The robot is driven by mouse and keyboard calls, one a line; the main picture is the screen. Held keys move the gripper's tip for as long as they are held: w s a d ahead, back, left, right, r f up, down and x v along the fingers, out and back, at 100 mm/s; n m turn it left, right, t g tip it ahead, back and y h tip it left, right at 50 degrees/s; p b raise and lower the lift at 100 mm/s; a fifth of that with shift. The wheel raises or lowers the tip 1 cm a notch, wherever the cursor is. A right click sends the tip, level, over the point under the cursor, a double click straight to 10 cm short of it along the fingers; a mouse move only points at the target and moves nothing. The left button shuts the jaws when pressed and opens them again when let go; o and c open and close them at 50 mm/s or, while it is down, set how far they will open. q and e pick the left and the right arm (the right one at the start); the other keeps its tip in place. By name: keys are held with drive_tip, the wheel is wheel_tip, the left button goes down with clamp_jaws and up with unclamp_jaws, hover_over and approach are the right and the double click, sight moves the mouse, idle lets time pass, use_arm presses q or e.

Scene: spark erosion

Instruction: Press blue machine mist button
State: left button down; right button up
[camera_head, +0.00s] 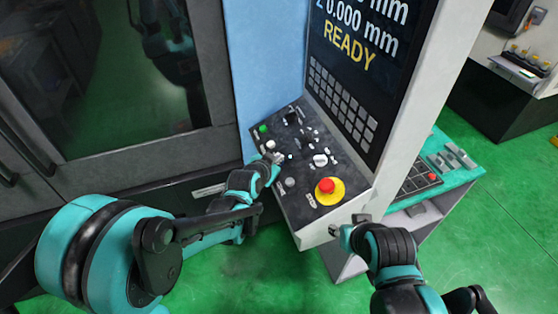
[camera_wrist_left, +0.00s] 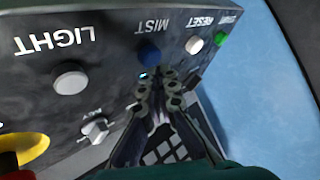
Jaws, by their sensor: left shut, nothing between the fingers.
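The blue MIST button (camera_wrist_left: 149,55) shows in the left wrist view on the dark control panel (camera_head: 283,120), its label upside down. My left gripper (camera_wrist_left: 157,75) is shut and empty, its fingertips just below the button in that picture. I cannot tell whether they touch it. In the head view my left gripper (camera_head: 279,158) reaches over the panel's left edge, and I cannot make out the blue button there. My right gripper (camera_head: 342,232) is at the panel's front corner, small and partly hidden by its own wrist, so its opening is unclear.
White LIGHT (camera_wrist_left: 70,78) and RESET (camera_wrist_left: 193,45) buttons flank the blue one. A green button (camera_wrist_left: 221,39) is beyond RESET, and a white knob (camera_wrist_left: 96,127) is near LIGHT. A red emergency stop (camera_head: 327,186) sits on yellow. The screen (camera_head: 365,45) reads READY.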

use_arm(q)
drive_tip(key=r+p, duration=0.1)
drive_tip(key=a+r+p, duration=0.1)
drive_tip(key=r, duration=0.1)
drive_tip(key=a+r+p, duration=0.1)
drive_tip(key=r+p, duration=0.1)
drive_tip(key=shift+s+a+r, duration=0.2)
drive_tip(key=shift+s, duration=0.2)
drive_tip(key=s+a+f+n+g+y+b, duration=0.1)
drive_tip(key=s+a+f+b, duration=0.3)
drive_tip(key=s, duration=0.4)
drive_tip(key=s+a+f+n+g+y+b, duration=0.1)
drive_tip(key=s+a+f+n+b, duration=0.3)
drive_tip(key=s, duration=0.5)
drive_tip(key=s+a+f+n+g+y+b, duration=0.1)
drive_tip(key=s+a+f+n+y+b, duration=0.1)
drive_tip(key=s+a+f+b, duration=0.4)
drive_tip(key=s+a+n+b, duration=0.1)
drive_tip(key=s+a+b, duration=0.1)
drive_tip(key=s+a, duration=0.1)
drive_tip(key=shift+s+a+g+y, duration=0.2)
drive_tip(key=shift+g+y, duration=0.1)
drive_tip(key=shift+g, duration=0.1)
